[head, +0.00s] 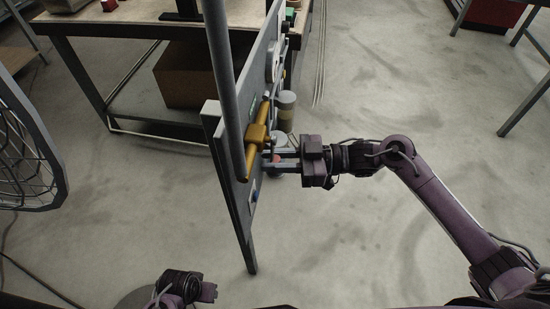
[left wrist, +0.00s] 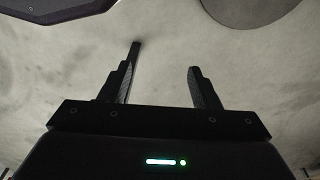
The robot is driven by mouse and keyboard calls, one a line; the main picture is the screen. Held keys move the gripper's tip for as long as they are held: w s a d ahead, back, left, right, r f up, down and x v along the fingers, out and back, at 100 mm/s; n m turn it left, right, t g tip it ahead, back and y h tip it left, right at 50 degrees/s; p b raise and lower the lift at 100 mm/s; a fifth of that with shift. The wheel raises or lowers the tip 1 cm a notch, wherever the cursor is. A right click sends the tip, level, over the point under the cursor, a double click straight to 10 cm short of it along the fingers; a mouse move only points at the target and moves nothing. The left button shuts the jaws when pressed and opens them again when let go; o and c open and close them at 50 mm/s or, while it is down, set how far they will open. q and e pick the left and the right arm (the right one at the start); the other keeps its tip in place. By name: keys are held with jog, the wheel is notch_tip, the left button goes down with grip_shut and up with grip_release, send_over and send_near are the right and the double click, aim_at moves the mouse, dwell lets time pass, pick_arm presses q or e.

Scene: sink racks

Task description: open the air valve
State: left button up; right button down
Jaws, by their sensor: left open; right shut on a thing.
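A grey upright panel (head: 225,165) stands in the middle of the head view, seen nearly edge-on. A yellow-brass valve body with a pipe (head: 257,138) is on the panel. My right gripper (head: 276,160) reaches in from the right and is shut on a small part beside the brass valve. That part is mostly hidden between the fingers; a bit of red shows near the fingertips. My left gripper is open and empty above the floor in the left wrist view (left wrist: 163,75).
A grey vertical post (head: 222,80) stands in front of the panel. A workbench (head: 130,20) with a cardboard box (head: 185,75) below is behind. A wire-mesh guard (head: 30,150) is at left. The floor at right (head: 400,90) is largely open.

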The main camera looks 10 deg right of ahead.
jog(key=shift+w+n, duration=0.15)
jog(key=shift+n, duration=0.15)
pick_arm(q)
notch_tip(320, 180, up, 9)
jog(key=d+b, duration=0.2)
jog(key=b, duration=0.2)
jog(key=shift+r+m+h, duration=0.15)
jog(key=shift+m+h, duration=0.15)
jog(key=shift+m, duration=0.1)
pick_arm(e)
jog(key=shift+w+d+r+n+h, duration=0.25)
jog(key=shift+w+n, duration=0.3)
jog(key=shift+n, duration=0.45)
jog(key=shift+w+d+r+n+h, duration=0.2)
jog(key=shift+w+n, duration=0.4)
jog(key=shift+n, duration=0.4)
jog(key=shift+w+d+r+n+h, duration=0.2)
jog(key=shift+w+n, duration=0.35)
jog(key=shift+n, duration=0.45)
pick_arm(q)
jog(key=shift+d+t, duration=0.1)
jog(key=shift+t, duration=0.2)
pick_arm(e)
jog(key=c, duration=1.3)
grip_release()
pick_arm(q)
jog(key=shift+s, duration=0.1)
